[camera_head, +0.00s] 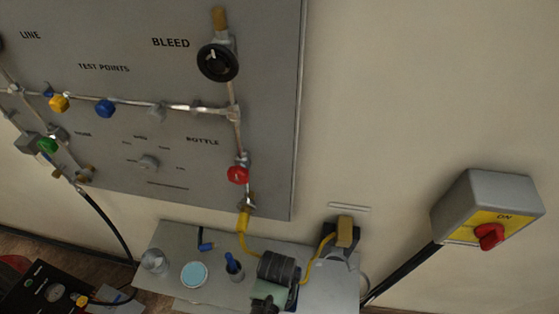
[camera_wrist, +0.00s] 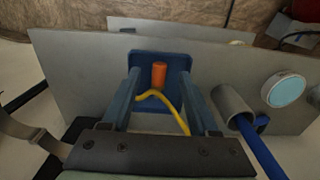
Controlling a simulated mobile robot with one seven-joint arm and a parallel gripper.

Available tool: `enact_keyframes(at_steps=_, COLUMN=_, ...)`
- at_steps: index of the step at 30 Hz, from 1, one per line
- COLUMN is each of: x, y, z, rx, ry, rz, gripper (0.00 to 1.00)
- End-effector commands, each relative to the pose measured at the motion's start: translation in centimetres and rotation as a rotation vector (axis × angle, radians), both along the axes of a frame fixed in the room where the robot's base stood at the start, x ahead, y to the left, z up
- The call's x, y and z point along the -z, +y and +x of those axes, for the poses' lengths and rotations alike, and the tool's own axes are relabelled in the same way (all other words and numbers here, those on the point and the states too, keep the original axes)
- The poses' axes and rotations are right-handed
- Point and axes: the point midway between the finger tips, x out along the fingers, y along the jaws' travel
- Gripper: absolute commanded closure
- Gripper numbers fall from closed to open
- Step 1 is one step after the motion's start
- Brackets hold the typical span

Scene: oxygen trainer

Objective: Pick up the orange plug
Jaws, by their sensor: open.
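In the wrist view the orange plug (camera_wrist: 159,75) stands upright against a blue block (camera_wrist: 160,57), with a yellow cable (camera_wrist: 176,108) curving below it. My gripper (camera_wrist: 160,84) is open, its two blue fingers on either side of the plug with visible gaps; depth to it is hard to judge. In the head view my gripper (camera_head: 278,270) is dark and sits over the grey shelf (camera_head: 222,292). A yellow piece (camera_head: 345,231) in a dark holder stands to its right with a yellow cable; I cannot tell if this is the plug.
A cup with a blue pen (camera_wrist: 236,104) and a teal-topped round tin (camera_wrist: 285,90) stand beside the fingers. In the head view the grey valve panel (camera_head: 110,125) is above the shelf, and a red-knobbed switch box (camera_head: 487,212) is on the wall at right.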

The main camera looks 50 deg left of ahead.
Motion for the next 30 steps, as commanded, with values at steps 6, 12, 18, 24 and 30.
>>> enact_keyframes(at_steps=6, x=2.6, y=0.3, z=0.3, rx=-0.001, ry=0.001, rz=-0.001, gripper=0.4)
enact_keyframes(at_steps=12, x=4.1, y=0.3, z=0.3, rx=0.001, ry=0.0, rz=0.0, gripper=0.4)
enact_keyframes(at_steps=18, x=4.3, y=0.4, z=0.3, rx=0.0, ry=-0.001, rz=0.001, gripper=0.4)
enact_keyframes(at_steps=24, x=4.2, y=0.3, z=0.3, rx=0.0, ry=-0.001, rz=0.001, gripper=0.65)
enact_keyframes(at_steps=30, x=4.2, y=0.3, z=0.3, rx=0.0, ry=-0.001, rz=0.001, gripper=1.0)
